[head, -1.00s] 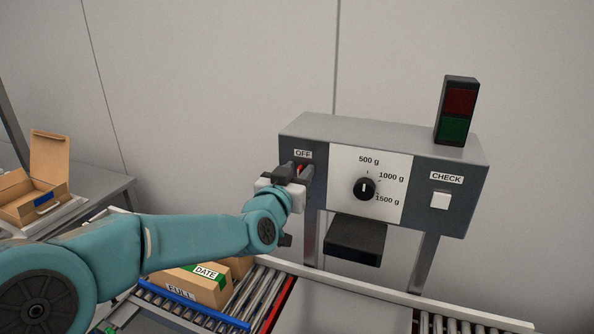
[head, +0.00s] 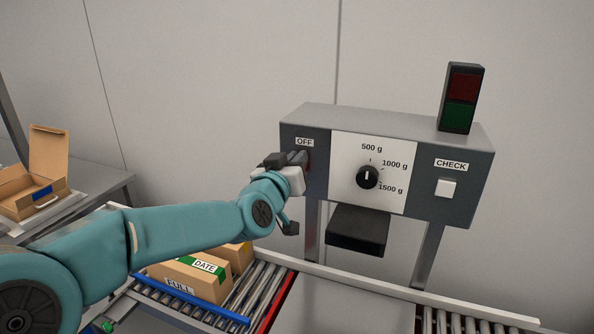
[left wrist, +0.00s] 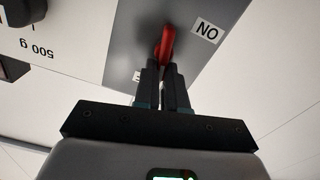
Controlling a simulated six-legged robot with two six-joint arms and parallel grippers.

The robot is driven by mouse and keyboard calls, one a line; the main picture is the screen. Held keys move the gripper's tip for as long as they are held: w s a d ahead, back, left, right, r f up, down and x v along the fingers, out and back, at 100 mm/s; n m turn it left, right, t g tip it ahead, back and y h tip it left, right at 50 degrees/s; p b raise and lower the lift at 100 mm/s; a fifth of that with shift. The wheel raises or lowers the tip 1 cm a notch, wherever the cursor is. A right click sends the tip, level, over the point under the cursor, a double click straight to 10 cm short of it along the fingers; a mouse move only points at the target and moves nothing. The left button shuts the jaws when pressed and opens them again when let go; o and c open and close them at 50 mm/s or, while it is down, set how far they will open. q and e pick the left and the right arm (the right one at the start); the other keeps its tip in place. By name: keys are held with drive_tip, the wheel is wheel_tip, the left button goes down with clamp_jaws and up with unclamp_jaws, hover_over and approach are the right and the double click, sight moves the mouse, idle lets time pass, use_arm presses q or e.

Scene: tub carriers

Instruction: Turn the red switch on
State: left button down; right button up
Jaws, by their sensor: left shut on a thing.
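The red switch (left wrist: 167,40) is a lever on the dark left part of the grey control box. In the left wrist view, which shows the box upside down, the lever stands at the fingertips. An ON label (left wrist: 207,31) is beside it. In the head view the OFF label (head: 305,142) is above the gripper, and the switch is mostly hidden behind the fingers. My left gripper (head: 300,158) is shut on the lever; its fingers also show in the left wrist view (left wrist: 164,67). I cannot tell the lever's exact tilt. My right gripper is not in view.
The box also carries a black dial (head: 368,177), a white CHECK button (head: 446,187) and a lamp tower (head: 461,97). Below are a roller conveyor (head: 262,290) and a carton (head: 190,279). An open box (head: 45,165) stands at the far left.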

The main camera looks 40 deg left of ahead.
use_arm(q)
drive_tip(key=shift+s+a+f+n+b, duration=0.1)
drive_tip(key=shift+a+f+n+b, duration=0.2)
drive_tip(key=shift+n+b, duration=1.85)
drive_tip(key=shift+s+a+f+n+b, duration=0.1)
drive_tip(key=shift+a+f+n+b, duration=0.2)
drive_tip(key=shift+n+b, duration=1.8)
drive_tip(key=shift+a+f+n+b, duration=0.3)
drive_tip(key=shift+n+b, duration=0.5)
drive_tip(key=shift+n, duration=2.65)
drive_tip(key=shift+d+f, duration=0.1)
drive_tip(key=c, duration=1.2)
unclamp_jaws()
drive_tip(key=shift+w, duration=0.1)
drive_tip(key=p+v, duration=0.2)
drive_tip(key=v, duration=1.4)
drive_tip(key=shift+f, duration=0.15)
